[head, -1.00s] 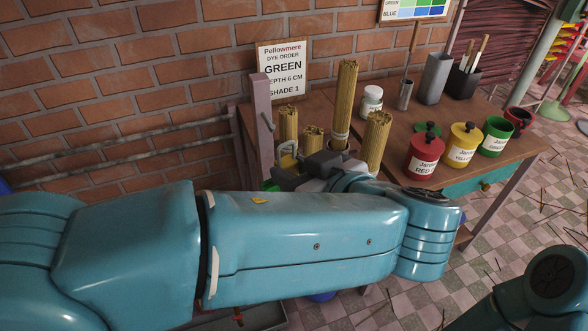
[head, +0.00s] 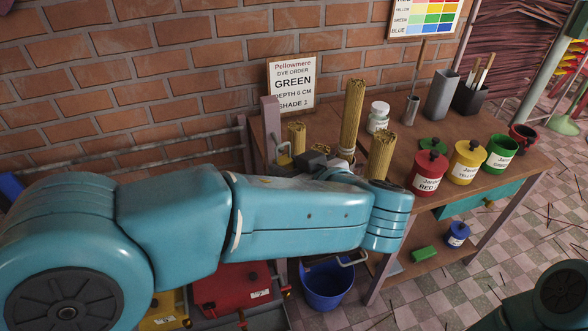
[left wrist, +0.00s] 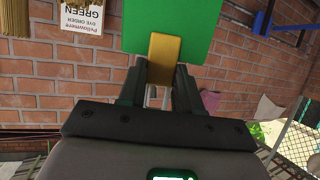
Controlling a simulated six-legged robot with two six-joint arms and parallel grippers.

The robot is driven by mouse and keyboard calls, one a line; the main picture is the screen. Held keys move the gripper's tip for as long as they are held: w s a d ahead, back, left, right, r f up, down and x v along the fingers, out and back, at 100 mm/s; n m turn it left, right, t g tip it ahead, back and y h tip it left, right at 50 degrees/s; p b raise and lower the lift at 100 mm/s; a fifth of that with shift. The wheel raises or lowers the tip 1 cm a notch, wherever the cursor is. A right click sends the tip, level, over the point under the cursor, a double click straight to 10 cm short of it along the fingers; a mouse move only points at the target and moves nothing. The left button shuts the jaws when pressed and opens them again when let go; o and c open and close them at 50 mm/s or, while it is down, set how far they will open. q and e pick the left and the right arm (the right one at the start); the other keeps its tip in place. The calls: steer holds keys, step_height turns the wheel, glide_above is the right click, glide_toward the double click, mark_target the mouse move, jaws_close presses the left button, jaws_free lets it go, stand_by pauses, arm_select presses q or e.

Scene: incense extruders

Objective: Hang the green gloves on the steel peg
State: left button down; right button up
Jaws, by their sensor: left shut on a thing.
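My left gripper (head: 314,160) is over the back left of the workbench, partly hidden by my own arm in the head view. In the left wrist view its jaws (left wrist: 163,80) are shut on a yellow-tan tab joined to a flat green piece (left wrist: 175,22), which appears to be the green gloves. The head view hides most of this piece. A short grey rod, likely the steel peg (head: 273,137), shows at the mauve post at the bench's left end. The held piece's contact with the peg cannot be seen. My right gripper is out of view.
Bundles of yellow sticks (head: 353,115) stand close beside my left gripper. Red (head: 427,172), yellow (head: 466,162) and green (head: 500,153) jars line the bench's right side. A brick wall is behind. A blue bucket (head: 326,285) stands on the floor below.

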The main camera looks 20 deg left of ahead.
arm_select(q)
steer(key=shift+w+a+p, duration=0.5)
steer(key=shift+w+a, duration=0.05)
steer(key=shift+w, duration=0.25)
steer(key=shift+w+a, duration=0.15)
steer(key=shift+w+a+f+b, duration=0.1)
steer(key=shift+f+b, duration=0.3)
steer(key=shift+b, duration=0.15)
steer(key=shift+w+a+f+b, duration=0.2)
steer(key=shift+w+b, duration=0.1)
steer(key=shift+b, duration=0.25)
steer(key=shift+w+b, duration=0.1)
steer(key=shift+b, duration=0.45)
steer(key=c, duration=0.7)
jaws_free()
